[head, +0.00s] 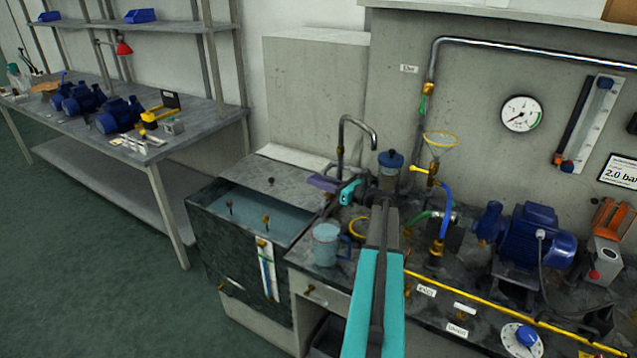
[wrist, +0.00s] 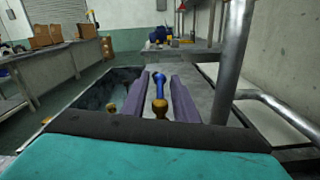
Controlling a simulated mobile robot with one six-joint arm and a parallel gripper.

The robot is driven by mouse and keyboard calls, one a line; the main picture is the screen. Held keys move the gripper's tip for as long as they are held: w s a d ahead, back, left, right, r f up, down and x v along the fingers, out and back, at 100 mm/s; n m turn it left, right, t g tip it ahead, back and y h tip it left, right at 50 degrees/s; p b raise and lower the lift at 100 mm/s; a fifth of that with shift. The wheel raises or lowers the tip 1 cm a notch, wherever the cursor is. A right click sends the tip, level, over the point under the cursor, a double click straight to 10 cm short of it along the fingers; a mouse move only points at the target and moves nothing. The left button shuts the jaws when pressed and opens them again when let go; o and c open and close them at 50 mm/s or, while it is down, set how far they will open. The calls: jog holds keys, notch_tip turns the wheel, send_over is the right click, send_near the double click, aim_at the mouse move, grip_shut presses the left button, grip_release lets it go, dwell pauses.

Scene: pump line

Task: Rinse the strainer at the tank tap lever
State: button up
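My gripper (head: 322,183) is at the right rim of the water tank (head: 228,258), just left of the bent tap pipe (head: 359,122). Its two purple fingers are apart in the wrist view (wrist: 160,95). A small blue lever with a brass knob (wrist: 158,85) shows in the gap between them; bare space shows on both sides of it, and I cannot tell its depth. No strainer can be made out in the fingers. A clear vessel with a blue lid (head: 390,172) stands just right of my gripper; I cannot tell whether it holds the strainer.
A clear blue jug (head: 326,245) stands on the counter in front of my gripper. A yellow-rimmed funnel (head: 440,142), a blue hose (head: 446,208) and a blue pump (head: 532,235) are to the right. A workbench (head: 185,125) with blue pumps stands at left. The floor there is clear.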

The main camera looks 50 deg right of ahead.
grip_shut()
